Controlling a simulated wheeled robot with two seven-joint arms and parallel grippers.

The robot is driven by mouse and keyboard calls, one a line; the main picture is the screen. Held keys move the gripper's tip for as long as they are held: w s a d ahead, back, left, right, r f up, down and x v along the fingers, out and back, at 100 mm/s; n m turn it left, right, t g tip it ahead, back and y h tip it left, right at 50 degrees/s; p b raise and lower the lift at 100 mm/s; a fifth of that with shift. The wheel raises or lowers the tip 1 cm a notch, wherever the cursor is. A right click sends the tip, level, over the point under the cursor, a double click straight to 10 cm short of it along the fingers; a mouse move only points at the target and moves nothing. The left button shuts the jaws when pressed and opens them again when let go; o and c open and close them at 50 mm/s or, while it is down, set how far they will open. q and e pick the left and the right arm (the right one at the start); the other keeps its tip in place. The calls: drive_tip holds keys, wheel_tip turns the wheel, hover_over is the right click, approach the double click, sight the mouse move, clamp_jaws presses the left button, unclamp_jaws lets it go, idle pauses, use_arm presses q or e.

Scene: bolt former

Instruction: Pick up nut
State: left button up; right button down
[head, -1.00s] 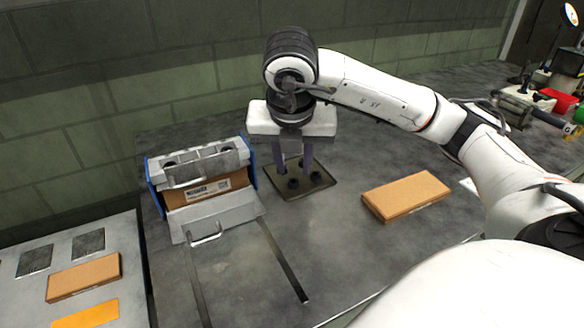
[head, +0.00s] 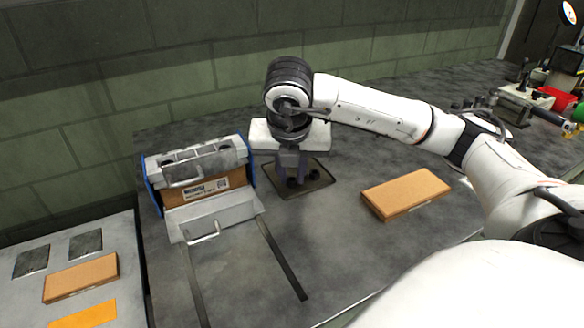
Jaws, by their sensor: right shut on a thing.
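Small dark nuts (head: 315,175) lie on a dark square tray (head: 305,192) on the worktop. My right gripper (head: 290,174) points down over the back left part of this tray. Its fingers are close together and shut on a nut, which the fingers mostly hide. Another dark nut shape shows just by the fingertips, and I cannot tell whether it touches them. My left gripper is not in view.
A blue-sided metal bolt former (head: 200,165) with a cardboard box (head: 196,190) in it stands left of the tray. A cardboard box (head: 406,194) lies to the right. Tools crowd the far right. The front worktop is clear apart from dark slots.

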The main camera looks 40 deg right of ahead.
sight(292, 181)
drive_tip(key=shift+r, duration=0.1)
